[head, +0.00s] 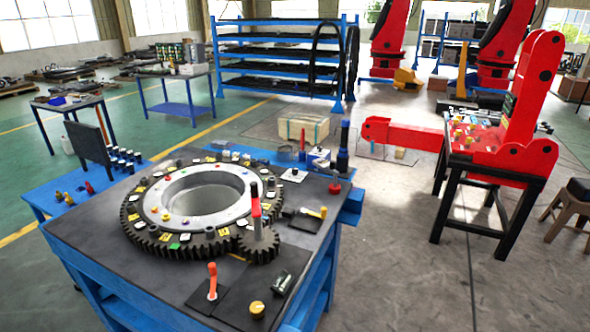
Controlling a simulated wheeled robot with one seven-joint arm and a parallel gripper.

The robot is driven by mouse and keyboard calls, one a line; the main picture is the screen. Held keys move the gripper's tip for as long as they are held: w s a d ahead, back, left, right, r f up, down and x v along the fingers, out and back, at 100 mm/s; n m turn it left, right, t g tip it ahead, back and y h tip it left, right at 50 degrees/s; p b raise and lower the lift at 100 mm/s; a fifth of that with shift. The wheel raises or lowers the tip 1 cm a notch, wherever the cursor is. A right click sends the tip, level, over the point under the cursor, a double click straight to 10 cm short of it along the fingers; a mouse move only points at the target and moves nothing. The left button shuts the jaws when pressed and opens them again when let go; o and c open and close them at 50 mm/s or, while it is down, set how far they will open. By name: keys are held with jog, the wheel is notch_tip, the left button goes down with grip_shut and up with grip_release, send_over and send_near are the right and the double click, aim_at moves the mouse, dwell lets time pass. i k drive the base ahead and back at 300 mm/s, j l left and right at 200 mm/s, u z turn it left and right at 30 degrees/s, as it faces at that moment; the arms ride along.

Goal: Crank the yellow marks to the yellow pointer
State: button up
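A large dark toothed ring gear (150,240) lies flat on the dark-topped bench, around a pale inner ring (160,212). Small yellow, white, red and green marks sit on both rings; one yellow mark (139,238) is at the gear's front left. A small pinion (259,246) meshes with the gear at the front right, with an upright red crank handle (256,207) with a black top. A yellow peg (323,212) stands by a dark block right of the gear; I cannot tell whether it is the yellow pointer. My gripper is not in view.
An orange lever (212,278) and a yellow knob (257,309) are on the bench's front. A dark upright panel (88,142) stands at the left.

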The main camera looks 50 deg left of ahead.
aim_at(260, 245)
jog(key=i+u, duration=0.65)
jog(key=u, duration=0.2)
jog(key=i+l+u, duration=0.15)
jog(key=u, duration=0.25)
jog(key=i+l+u, duration=0.4)
jog(key=i+u, duration=0.25)
jog(key=u, duration=0.2)
jog(key=i+u, duration=0.25)
jog(key=u, duration=0.15)
jog(key=i+l+u, duration=0.2)
jog(key=u, duration=0.25)
jog(key=i+l+u, duration=0.2)
jog(key=u, duration=0.25)
jog(key=i+l+u, duration=0.15)
jog(key=l+u, duration=0.25)
jog(key=i+l+u, duration=0.1)
jog(key=l+u, duration=0.15)
jog(key=u, duration=0.2)
jog(key=i+l+u, duration=0.1)
jog(key=l, duration=0.15)
jog(key=l+u, duration=0.1)
jog(key=l, duration=0.2)
jog(key=i, duration=0.05)
